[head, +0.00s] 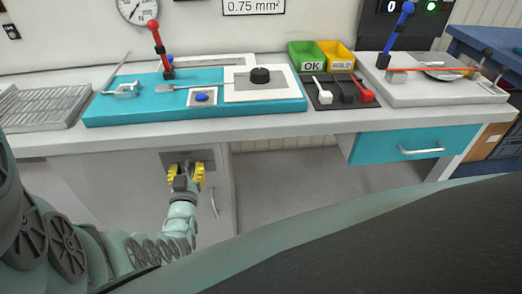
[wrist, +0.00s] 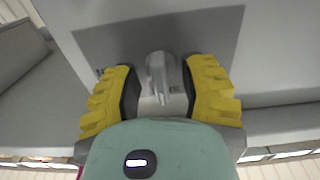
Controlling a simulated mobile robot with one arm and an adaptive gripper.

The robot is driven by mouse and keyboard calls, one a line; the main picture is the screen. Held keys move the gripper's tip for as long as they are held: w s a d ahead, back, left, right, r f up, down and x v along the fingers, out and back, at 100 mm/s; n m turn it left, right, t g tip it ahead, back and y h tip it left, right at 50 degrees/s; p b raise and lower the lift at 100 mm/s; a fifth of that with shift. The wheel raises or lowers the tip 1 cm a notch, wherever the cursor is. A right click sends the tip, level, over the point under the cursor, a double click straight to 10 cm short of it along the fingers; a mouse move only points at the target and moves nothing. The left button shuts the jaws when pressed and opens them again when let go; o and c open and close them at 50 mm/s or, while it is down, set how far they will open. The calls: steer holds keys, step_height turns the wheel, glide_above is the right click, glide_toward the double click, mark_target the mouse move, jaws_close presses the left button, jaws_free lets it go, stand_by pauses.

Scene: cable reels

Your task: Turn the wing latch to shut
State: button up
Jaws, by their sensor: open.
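The wing latch (wrist: 157,68) is a light grey knob with a raised wing on a darker grey plate (wrist: 205,32). In the wrist view the wing runs roughly up and down the picture. My gripper (wrist: 158,78) is open, its yellow ribbed fingers on either side of the latch with gaps showing. Small dark marks on the plate beside the latch are too small to read. In the head view my gripper (head: 186,172) is in front of the plate (head: 207,157) on the cabinet front and hides the latch.
The cabinet door has a curved handle (head: 214,203) right of my gripper. The worktop edge (head: 250,130) runs above it. A teal board (head: 105,108) and a teal drawer (head: 415,145) are clear of my gripper. The space below the worktop to the right is open.

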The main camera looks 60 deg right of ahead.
steer(key=v, duration=1.1)
steer(key=shift+s+a, duration=0.3)
steer(key=shift+f, duration=0.1)
